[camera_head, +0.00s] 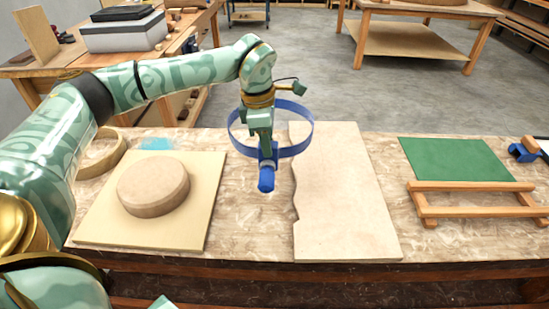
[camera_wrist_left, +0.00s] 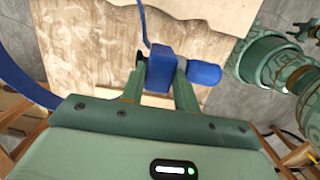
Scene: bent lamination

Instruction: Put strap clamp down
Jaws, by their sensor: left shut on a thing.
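The blue strap clamp is a round band (camera_head: 309,130) with a block and a thick blue handle (camera_head: 266,181). My left gripper (camera_head: 266,158) is shut on the clamp's block and holds it above the workbench, between the round wooden form and the pale board. In the left wrist view the gripper's fingers (camera_wrist_left: 159,90) grip the blue block, with the handle (camera_wrist_left: 204,72) to its right and the band (camera_wrist_left: 22,80) curving off at the left. The fingertips are partly hidden by the block.
The workbench (camera_head: 245,225) holds a round form (camera_head: 153,187) on a square board (camera_head: 91,222), a wooden ring (camera_head: 121,155) and a wavy-edged pale board (camera_head: 340,200). A green mat (camera_head: 455,160) and wooden rack (camera_head: 475,187) stand at right. Bare bench shows below the clamp.

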